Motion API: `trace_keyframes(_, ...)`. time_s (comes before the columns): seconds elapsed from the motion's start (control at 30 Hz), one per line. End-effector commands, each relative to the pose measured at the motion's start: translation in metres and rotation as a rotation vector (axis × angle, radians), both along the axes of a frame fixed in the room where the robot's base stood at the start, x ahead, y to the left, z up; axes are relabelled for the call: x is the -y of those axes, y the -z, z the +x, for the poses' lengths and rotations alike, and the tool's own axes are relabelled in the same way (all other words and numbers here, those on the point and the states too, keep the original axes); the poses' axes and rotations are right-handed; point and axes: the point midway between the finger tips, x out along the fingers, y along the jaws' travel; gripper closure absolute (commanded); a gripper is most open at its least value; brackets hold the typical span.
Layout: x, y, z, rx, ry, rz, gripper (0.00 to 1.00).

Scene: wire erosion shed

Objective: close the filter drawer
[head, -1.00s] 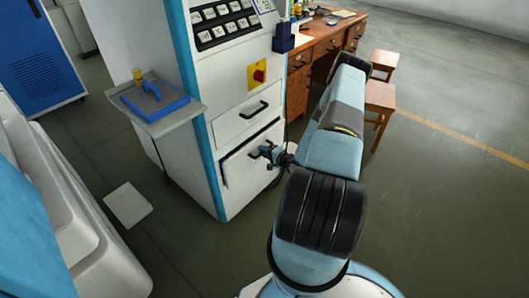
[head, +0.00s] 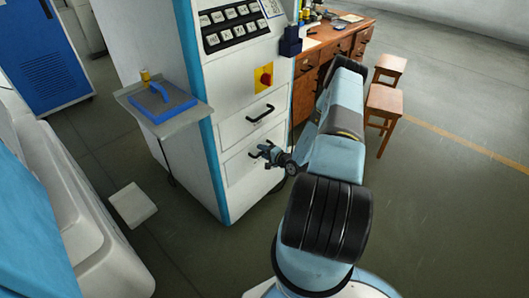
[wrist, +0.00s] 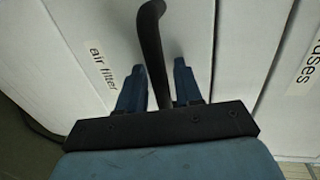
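The filter drawer (head: 238,172) is the lower white drawer of the machine cabinet. Its front looks flush with the cabinet in the head view, with no dark gap showing. In the wrist view its white front (wrist: 112,28) bears an "air filter" label. Its black bar handle (wrist: 153,45) passes between the two blue fingers of my gripper (wrist: 158,85). The fingers stand apart, with gaps visible beside the handle. In the head view my gripper (head: 270,155) is at the drawer's handle, partly covering it.
An upper drawer (head: 255,118) with a black handle sits above; a "fuses" label (wrist: 305,62) shows in the wrist view. A side shelf (head: 188,121) holds a blue tray. A wooden desk (head: 308,82) and stools (head: 385,100) stand beyond. Open floor lies right.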

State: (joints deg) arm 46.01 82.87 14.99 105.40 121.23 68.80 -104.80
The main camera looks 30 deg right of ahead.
Motion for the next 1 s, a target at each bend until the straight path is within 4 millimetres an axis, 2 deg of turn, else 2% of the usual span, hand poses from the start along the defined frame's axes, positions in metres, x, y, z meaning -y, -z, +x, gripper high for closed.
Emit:
trace_keyframes(0.27,0.001,-0.001,-0.001,0.001,0.0,0.0,0.62)
trace_keyframes(0.43,0.005,-0.003,-0.011,0.001,0.001,-0.001,0.62)
trace_keyframes(1.0,0.04,-0.023,-0.106,0.0,0.001,0.0,0.62)
